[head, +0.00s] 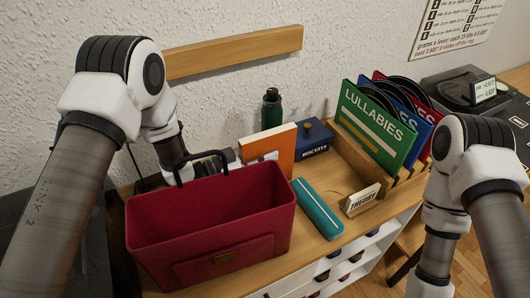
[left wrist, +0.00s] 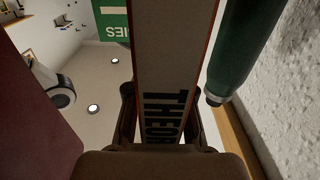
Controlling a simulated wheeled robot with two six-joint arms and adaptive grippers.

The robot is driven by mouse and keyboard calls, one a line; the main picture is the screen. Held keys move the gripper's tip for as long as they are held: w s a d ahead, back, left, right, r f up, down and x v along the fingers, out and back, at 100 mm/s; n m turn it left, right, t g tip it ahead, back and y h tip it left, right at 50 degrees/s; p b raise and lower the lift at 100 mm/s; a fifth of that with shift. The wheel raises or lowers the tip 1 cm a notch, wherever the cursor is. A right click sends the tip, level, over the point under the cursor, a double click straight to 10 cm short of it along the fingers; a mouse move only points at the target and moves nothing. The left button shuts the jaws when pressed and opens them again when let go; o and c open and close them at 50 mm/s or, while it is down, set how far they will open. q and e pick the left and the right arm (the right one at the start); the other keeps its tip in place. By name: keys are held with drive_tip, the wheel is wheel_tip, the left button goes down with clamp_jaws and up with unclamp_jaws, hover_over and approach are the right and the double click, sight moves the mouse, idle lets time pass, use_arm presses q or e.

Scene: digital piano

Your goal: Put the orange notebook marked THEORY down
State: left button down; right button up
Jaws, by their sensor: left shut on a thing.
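The orange notebook (head: 281,146) stands upright behind the red bag in the head view, and its pale edge side shows. In the left wrist view the spine of the notebook (left wrist: 172,50), lettered THEORY, runs between the fingers. My left gripper (head: 252,160) is shut on it, partly hidden behind the red bag. In the left wrist view the dark fingers (left wrist: 162,115) lie on both sides of the spine. Whether the notebook's bottom touches the desk is hidden. A small sign marked THEORY (head: 361,200) stands on the desk at the right. My right gripper is out of view.
The open red bag (head: 240,225) stands in front. A green bottle (head: 272,110) and a blue box (head: 314,139) are at the back. A teal case (head: 318,209) lies right of the bag. A wooden rack holds several sleeves, LULLABIES (head: 370,125) foremost. Bare desk (head: 345,180) shows behind the sign.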

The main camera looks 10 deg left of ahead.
use_arm(q)
drive_tip(key=shift+f, duration=0.15)
drive_tip(key=c, duration=1)
unclamp_jaws()
